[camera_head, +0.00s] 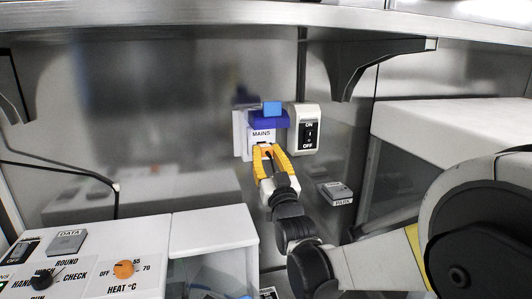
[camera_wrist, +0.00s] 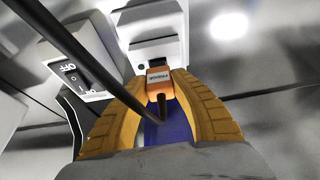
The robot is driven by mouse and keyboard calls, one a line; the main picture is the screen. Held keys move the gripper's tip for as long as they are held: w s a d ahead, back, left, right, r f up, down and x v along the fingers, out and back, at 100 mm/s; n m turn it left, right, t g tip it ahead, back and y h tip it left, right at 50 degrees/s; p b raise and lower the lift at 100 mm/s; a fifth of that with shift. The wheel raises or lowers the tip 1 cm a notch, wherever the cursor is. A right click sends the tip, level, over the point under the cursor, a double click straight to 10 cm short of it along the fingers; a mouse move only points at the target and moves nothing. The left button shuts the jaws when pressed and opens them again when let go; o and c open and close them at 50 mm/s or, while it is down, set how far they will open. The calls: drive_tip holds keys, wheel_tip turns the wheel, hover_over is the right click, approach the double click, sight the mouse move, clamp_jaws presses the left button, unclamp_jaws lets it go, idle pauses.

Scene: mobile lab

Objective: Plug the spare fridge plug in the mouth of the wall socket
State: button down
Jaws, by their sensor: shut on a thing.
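An orange plug (camera_wrist: 159,77) with a dark cable and small lettering, probably "FRIDGE", sits between the yellow fingers of my gripper (camera_wrist: 160,80) in the wrist view. My gripper is shut on it. The plug's front faces a dark opening in a white wall socket (camera_wrist: 148,27); whether its pins are inside cannot be told. In the head view my gripper (camera_head: 270,151) is up against the wall, just under the white "MAINS" sign (camera_head: 262,134). The fingers hide the plug there, and most of the socket (camera_head: 238,136) is covered.
A dark blue block (camera_head: 269,119) with a lighter blue top is just above the sign. A white ON/OFF switch box (camera_head: 304,129) stands close on the right. A grey tag (camera_head: 337,192) is lower right. A shelf bracket (camera_head: 365,62) hangs overhead. A dark cable crosses the wrist view.

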drive_tip(key=shift+w+a, duration=0.15)
drive_tip(key=shift+w, duration=0.7)
drive_tip(key=c, duration=1.1)
unclamp_jaws()
drive_tip(key=shift+o, duration=0.2)
drive_tip(key=v, duration=1.2)
